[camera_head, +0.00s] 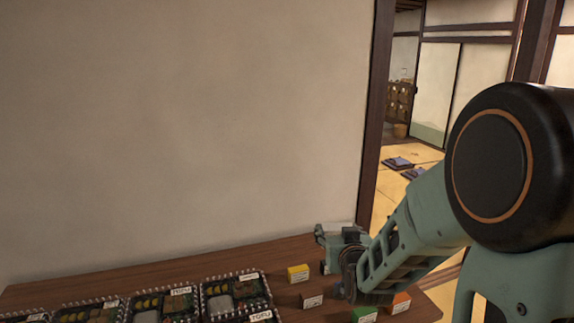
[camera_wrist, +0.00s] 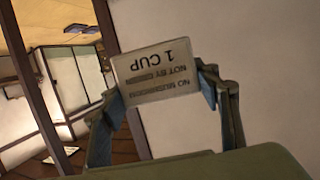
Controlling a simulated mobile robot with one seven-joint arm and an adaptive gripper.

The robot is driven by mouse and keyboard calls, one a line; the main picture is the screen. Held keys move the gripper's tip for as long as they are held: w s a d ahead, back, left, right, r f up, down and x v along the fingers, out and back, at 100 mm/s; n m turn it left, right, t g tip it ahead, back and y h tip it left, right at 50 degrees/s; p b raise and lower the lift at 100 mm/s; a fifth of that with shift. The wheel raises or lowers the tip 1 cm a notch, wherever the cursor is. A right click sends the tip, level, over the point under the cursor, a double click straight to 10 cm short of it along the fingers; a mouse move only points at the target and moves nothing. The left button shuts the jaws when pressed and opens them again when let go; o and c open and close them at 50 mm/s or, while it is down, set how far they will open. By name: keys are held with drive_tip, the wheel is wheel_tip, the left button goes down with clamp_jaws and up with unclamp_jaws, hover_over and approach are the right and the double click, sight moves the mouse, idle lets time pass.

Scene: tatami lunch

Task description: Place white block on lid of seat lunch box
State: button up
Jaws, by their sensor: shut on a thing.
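My gripper (camera_wrist: 163,92) is shut on a white block (camera_wrist: 155,64), one finger on each side of it. In the wrist view the block's face shows upside-down print that includes "1 CUP". In the head view my gripper (camera_head: 341,238) is above the right part of the wooden table, and the block's pale top edge (camera_head: 335,227) shows there. Several black lunch boxes with clear lids stand in a row at the lower left; the nearest to my gripper is the right-hand box (camera_head: 212,297). Some carry "TOFU" labels. I cannot tell which is the seat lunch box.
A yellow block (camera_head: 298,273), a brown block (camera_head: 312,300), a green block (camera_head: 364,314) and an orange block (camera_head: 401,303) stand on the table (camera_head: 150,278) around and below my arm. A plain wall (camera_head: 190,120) rises behind the table. A doorway opens at the right.

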drive_tip(key=s+a+f+n+y+b, duration=0.1)
drive_tip(key=s+a+f+b, duration=0.1)
drive_tip(key=f, duration=0.6)
drive_tip(key=s+a+f+n+y+b, duration=0.1)
drive_tip(key=s+a+f+y+b, duration=0.1)
drive_tip(key=f, duration=0.6)
drive_tip(key=s+a+f+n+y+b, duration=0.1)
drive_tip(key=s+a+f+b, duration=0.2)
drive_tip(key=f, duration=0.5)
drive_tip(key=shift+s+a+f+n+g+y, duration=0.35)
drive_tip(key=shift+s+a, duration=0.55)
drive_tip(key=shift+a, duration=0.3)
drive_tip(key=w+d+f+b, duration=0.1)
drive_tip(key=b, duration=0.4)
drive_tip(key=w+d+f+b, duration=0.1)
drive_tip(key=w+b, duration=0.1)
drive_tip(key=b, duration=0.3)
drive_tip(key=shift+w+d, duration=0.15)
drive_tip(key=b, duration=0.4)
drive_tip(key=shift+d+f, duration=0.15)
drive_tip(key=shift+d, duration=0.2)
